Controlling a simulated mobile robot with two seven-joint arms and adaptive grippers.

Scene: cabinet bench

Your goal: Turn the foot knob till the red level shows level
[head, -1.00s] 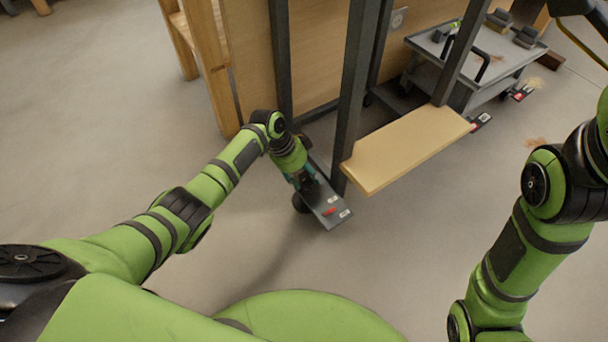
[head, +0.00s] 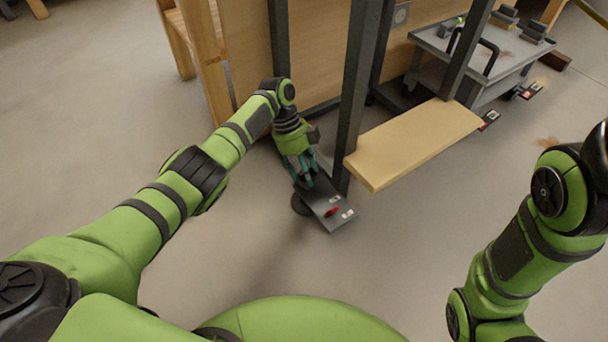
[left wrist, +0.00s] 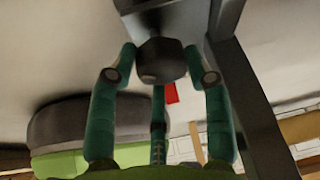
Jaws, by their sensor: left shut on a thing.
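My left gripper (head: 308,182) is low by the post. Its teal fingers are shut around the dark foot knob (left wrist: 160,60), which shows between them in the left wrist view; in the head view the fingers hide it. The red level (head: 331,212) lies on a grey plate (head: 340,222) just beyond the fingers. It looks tilted against the plate's edges, but it is too small to read exactly. In the left wrist view part of the red level (left wrist: 171,93) shows behind the knob. My right gripper is out of view.
A dark upright post (head: 354,110) stands close beside my left gripper. A wooden shelf board (head: 415,143) juts out to its right. A grey cart (head: 480,55) stands at the back right. The floor (head: 240,250) in front is clear.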

